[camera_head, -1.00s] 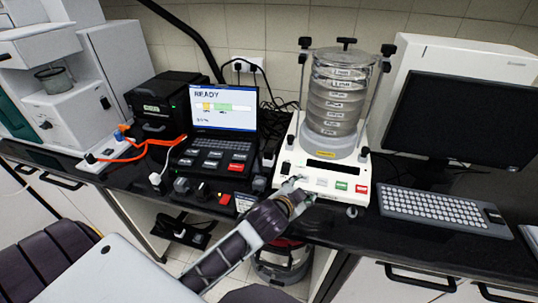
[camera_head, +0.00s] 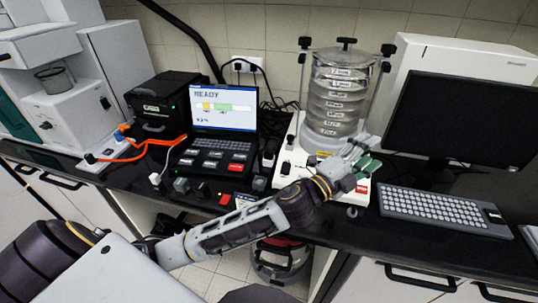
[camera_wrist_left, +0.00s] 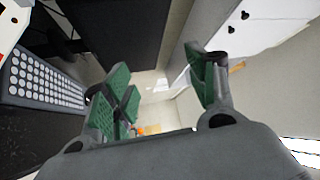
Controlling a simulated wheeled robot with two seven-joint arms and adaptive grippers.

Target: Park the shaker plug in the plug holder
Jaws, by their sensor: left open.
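The sieve shaker stands right of centre in the head view, with its clear sieve stack (camera_head: 338,98) on a white base (camera_head: 290,168). My left gripper (camera_head: 364,156) is open and empty above the right front of this base, hiding part of its panel. In the left wrist view the green-padded fingers (camera_wrist_left: 160,92) are spread with nothing between them. I cannot tell which plug is the shaker's. Dark plugs sit in the white wall outlet (camera_head: 247,66), and a small white plug (camera_head: 155,179) lies near the counter's front edge. I cannot make out the plug holder. My right gripper is out of view.
A laptop-like controller (camera_head: 222,110) reading READY stands left of the shaker. Orange cable (camera_head: 135,146) runs from a white power strip (camera_head: 92,164). The monitor (camera_head: 465,115) and keyboard (camera_head: 440,208) stand close on the right. A red-topped bin (camera_head: 280,262) stands below the counter.

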